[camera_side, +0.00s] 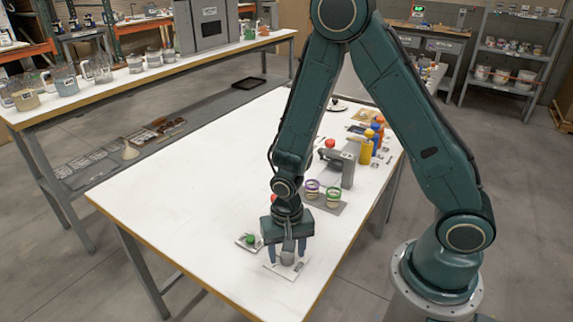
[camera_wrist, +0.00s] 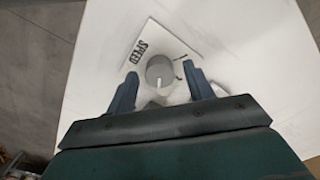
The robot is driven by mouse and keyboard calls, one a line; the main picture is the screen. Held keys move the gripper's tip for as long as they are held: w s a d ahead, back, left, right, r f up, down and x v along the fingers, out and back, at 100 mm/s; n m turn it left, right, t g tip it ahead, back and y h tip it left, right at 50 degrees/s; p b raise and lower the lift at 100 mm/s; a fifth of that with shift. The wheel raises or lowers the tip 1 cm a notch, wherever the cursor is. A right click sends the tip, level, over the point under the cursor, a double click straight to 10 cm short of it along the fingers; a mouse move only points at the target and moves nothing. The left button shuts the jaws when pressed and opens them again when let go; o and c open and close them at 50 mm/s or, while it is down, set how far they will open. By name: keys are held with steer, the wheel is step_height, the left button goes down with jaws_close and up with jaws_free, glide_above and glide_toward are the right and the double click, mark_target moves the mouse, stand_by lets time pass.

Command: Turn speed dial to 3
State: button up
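The speed dial (camera_wrist: 159,68) is a round grey knob with a white pointer mark, set on a white plate (camera_wrist: 178,37) with the printed word SPEED. In the wrist view the mark points toward the gripper's palm. The scale figures on the plate are too small to read. My gripper (camera_wrist: 162,84) is open, with one blue-grey finger on each side of the knob; I cannot tell whether either finger touches it. In the side view my gripper (camera_side: 288,257) points down over the dial plate (camera_side: 272,268) near the table's front end, with the grey knob (camera_side: 287,258) between its fingers.
A green knob on a small plate (camera_side: 250,240) lies just left of my gripper. The table's (camera_side: 180,190) left side is clear.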

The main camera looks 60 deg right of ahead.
steer(key=shift+r, duration=0.15)
step_height(320, 180, up, 14)
steer(key=shift+f, duration=0.25)
stand_by(0.8)
stand_by(0.4)
step_height(320, 180, up, 10)
steer(key=n+t, duration=0.3)
steer(key=n, duration=0.1)
glide_above(286, 254)
steer(key=s+d, duration=0.3)
steer(key=s, duration=0.2)
steer(key=s+d+r+n+t, duration=0.2)
steer(key=s+r+n, duration=0.2)
steer(key=s+r, duration=0.2)
steer(key=shift+s+r+t, duration=0.15)
steer(key=shift+s+t, duration=0.15)
steer(key=shift+s, duration=0.65)
